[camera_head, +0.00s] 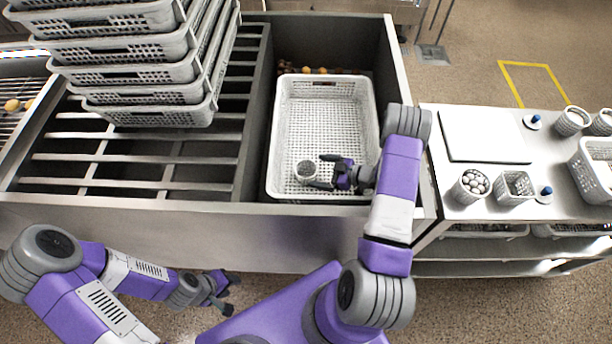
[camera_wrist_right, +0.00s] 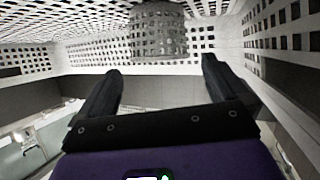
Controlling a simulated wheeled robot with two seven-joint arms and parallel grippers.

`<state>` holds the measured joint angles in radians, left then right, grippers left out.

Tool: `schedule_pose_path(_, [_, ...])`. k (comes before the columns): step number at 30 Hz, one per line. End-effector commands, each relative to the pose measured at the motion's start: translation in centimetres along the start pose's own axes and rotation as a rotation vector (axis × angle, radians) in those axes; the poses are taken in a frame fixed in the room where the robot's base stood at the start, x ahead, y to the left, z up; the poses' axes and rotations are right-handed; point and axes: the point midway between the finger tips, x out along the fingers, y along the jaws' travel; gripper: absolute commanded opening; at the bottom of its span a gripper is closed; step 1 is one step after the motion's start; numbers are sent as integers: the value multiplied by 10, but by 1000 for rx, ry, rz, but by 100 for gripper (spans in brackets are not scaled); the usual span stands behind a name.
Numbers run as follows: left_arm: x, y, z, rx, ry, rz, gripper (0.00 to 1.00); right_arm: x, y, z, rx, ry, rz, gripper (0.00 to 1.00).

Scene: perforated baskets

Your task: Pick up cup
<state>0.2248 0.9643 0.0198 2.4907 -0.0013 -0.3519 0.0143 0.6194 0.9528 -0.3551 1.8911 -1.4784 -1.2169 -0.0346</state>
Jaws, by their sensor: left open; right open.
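The cup (camera_head: 306,171) is a small perforated grey-white cup inside the white perforated basket (camera_head: 272,150), near its front left part. In the right wrist view the cup (camera_wrist_right: 158,32) shows at the top middle, just beyond the fingertips and in line with the gap between them. My right gripper (camera_head: 322,172) is inside the basket just right of the cup, with its fingers open towards it; the open fingers also show in the right wrist view (camera_wrist_right: 162,72). Contact with the cup cannot be told. My left gripper (camera_head: 226,292) is open and empty, low in front of the metal counter.
The basket sits in a metal sink bay (camera_head: 396,70) with raised walls. Stacked white baskets (camera_head: 150,72) stand on a slatted rack (camera_head: 120,165) at left. A side table (camera_head: 450,205) at right holds a white board (camera_head: 485,135), several perforated cups and another basket (camera_head: 594,165).

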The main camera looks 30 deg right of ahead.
Motion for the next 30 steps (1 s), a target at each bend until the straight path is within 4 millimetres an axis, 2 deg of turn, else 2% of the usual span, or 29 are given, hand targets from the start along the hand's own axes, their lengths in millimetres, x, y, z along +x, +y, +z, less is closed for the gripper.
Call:
schedule_pose_path(7, [9,-3,0,0,0,0,43,25,0,2,0,2,-3,100])
schedule_pose_path(14, [20,-8,-1,0,0,0,43,59,1,4,-1,1,-4,100])
schedule_pose_path(21, [20,-8,-1,0,0,0,43,62,2,2,1,0,0,100])
schedule_pose_path(23, [20,-8,-1,0,0,0,43,62,2,2,1,0,0,94])
schedule_pose_path(30, [20,-8,-1,0,0,0,43,62,2,2,0,0,-1,57])
